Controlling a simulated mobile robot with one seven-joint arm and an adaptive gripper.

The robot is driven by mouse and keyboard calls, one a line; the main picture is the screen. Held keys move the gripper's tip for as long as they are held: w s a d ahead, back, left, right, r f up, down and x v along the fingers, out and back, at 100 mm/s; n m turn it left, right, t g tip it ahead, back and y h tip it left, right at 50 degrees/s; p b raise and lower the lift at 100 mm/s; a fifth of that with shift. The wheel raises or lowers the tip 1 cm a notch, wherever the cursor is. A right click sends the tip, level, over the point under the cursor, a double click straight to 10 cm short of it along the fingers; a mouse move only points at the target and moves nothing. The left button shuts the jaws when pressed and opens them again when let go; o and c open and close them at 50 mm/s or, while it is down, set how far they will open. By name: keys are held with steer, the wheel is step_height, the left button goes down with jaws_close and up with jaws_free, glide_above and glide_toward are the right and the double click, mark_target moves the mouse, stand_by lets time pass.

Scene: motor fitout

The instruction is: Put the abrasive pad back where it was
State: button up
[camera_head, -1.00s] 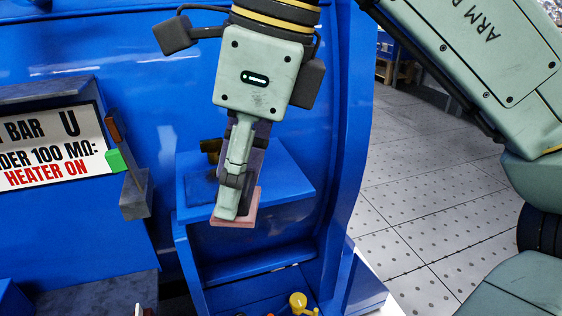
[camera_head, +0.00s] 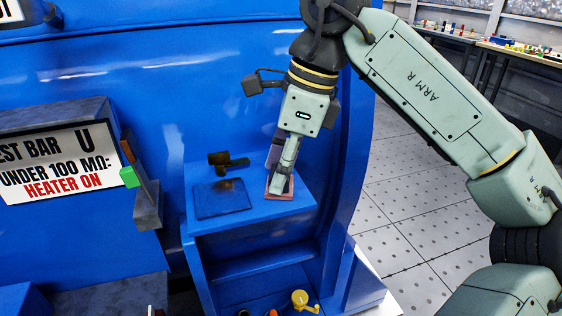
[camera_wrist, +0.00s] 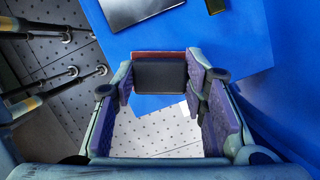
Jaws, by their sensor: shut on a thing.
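My gripper (camera_head: 281,180) points down over the right part of a blue shelf (camera_head: 255,210) and is shut on the abrasive pad (camera_head: 289,190). In the head view the pad shows as a reddish slab around the fingertips. In the wrist view it is a dark block with a reddish edge (camera_wrist: 160,74) between the purple-lined fingers. The pad is near the shelf's front right edge. I cannot tell whether it touches the shelf. The fingers hide part of it.
A dark flat plate (camera_head: 221,200) lies on the shelf to the left, with a dark brass-coloured tool (camera_head: 228,162) behind it. A sign (camera_head: 50,165) and a green block (camera_head: 130,177) are further left. A yellow item (camera_head: 304,300) sits below the shelf.

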steer(key=shift+f, duration=0.1)
steer(key=shift+f, duration=0.15)
steer(key=o, duration=1.2)
steer(key=shift+r, duration=0.4)
steer(key=v, duration=1.1)
steer(key=shift+r, duration=0.4)
steer(key=shift+d, duration=0.1)
